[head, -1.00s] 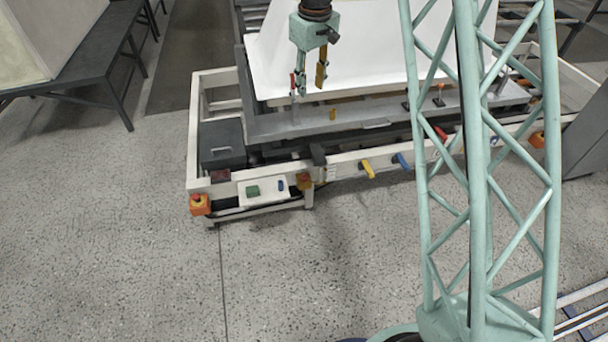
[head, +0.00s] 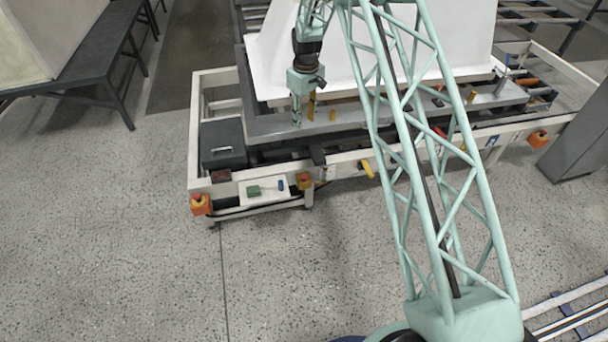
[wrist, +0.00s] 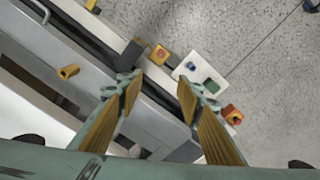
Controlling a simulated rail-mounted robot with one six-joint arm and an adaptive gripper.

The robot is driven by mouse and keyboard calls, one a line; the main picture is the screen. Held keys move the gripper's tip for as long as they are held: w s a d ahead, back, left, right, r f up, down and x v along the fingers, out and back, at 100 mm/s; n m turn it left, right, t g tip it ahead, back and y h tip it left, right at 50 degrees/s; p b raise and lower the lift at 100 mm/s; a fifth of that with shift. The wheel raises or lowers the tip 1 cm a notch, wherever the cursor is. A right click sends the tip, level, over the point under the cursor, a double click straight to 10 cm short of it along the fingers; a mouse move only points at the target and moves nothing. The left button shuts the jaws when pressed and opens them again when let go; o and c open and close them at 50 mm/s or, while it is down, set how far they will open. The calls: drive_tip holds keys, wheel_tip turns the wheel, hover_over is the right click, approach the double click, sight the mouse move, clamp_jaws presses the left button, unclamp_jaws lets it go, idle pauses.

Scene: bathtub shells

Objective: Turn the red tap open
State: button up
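A small red part (head: 439,132), perhaps the red tap, shows on the cart's front side in the head view, partly covered by my arm's lattice. Its shape and turn position cannot be made out. My gripper (head: 303,112) is well to its left, over the grey ledge in front of the white shell, pointing down. In the wrist view my gripper (wrist: 160,90) is open and empty, with its two yellow-padded fingers apart. I cannot make out the red tap in the wrist view.
A yellow handle (head: 367,169) is on the front rail. A white panel (head: 262,191) with green and blue buttons sits at the left, between orange boxes with red buttons (head: 200,203). A yellow peg (wrist: 68,71) stands on the ledge. The floor in front is clear.

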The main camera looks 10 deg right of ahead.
drive_tip(key=n+p, duration=0.1)
drive_tip(key=p, duration=0.1)
hover_over(304, 176)
wheel_tip(304, 176, down, 22)
drive_tip(key=shift+f+g, duration=0.3)
drive_tip(key=shift+f, duration=0.1)
drive_tip(key=shift+f+b, duration=0.85)
drive_tip(key=shift+f, duration=5.9)
drive_tip(key=shift+c, duration=0.2)
drive_tip(key=c, duration=0.8)
